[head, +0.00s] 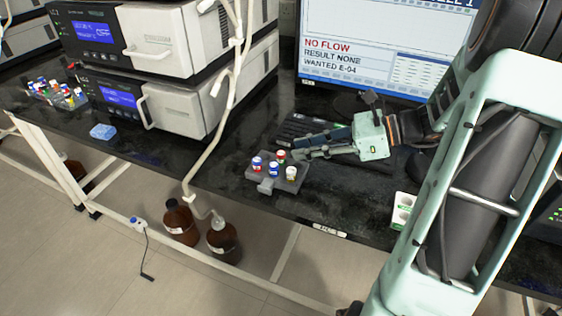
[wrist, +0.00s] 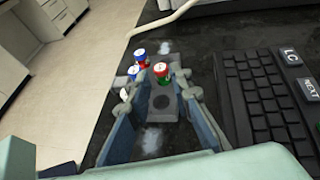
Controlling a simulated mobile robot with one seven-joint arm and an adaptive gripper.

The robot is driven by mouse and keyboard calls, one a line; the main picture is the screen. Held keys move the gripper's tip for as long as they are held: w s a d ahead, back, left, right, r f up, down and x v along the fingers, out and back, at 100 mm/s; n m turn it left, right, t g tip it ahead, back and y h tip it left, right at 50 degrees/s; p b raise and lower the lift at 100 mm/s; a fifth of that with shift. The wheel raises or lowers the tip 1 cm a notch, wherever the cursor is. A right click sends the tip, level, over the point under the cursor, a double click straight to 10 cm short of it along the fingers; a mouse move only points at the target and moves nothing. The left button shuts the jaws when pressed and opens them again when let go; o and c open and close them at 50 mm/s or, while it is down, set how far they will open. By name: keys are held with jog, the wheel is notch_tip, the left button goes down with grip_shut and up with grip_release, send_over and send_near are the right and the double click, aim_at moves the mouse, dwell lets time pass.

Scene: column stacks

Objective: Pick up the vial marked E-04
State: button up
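A small grey rack (head: 268,187) on the black bench holds several capped vials. No vial marking is readable, so I cannot tell which is E-04. My gripper (head: 297,146) reaches in from the right at the rack's far edge.
A keyboard (wrist: 262,100) lies right of the rack. A monitor (head: 385,45) reads "WANTED E-04". Stacked instruments (head: 165,60) and a pale tube (head: 222,110) stand left. A white holder (head: 402,210) is at right; another group of vials (head: 55,93) is far left. The bench's front edge is close to the rack.

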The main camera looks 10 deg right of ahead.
aim_at(284, 153)
jog(key=b+x, duration=0.1)
jog(key=x, duration=0.1)
jog(key=b+x, duration=0.1)
jog(key=x, duration=0.1)
jog(key=shift+a+f, duration=0.15)
jog(key=shift+f, duration=0.35)
jog(key=shift+w+a, duration=0.1)
jog(key=shift+r, duration=0.1)
jog(key=shift+c, duration=0.3)
jog(key=c, duration=0.4)
jog(key=shift+r, duration=0.1)
jog(key=shift+c, duration=0.2)
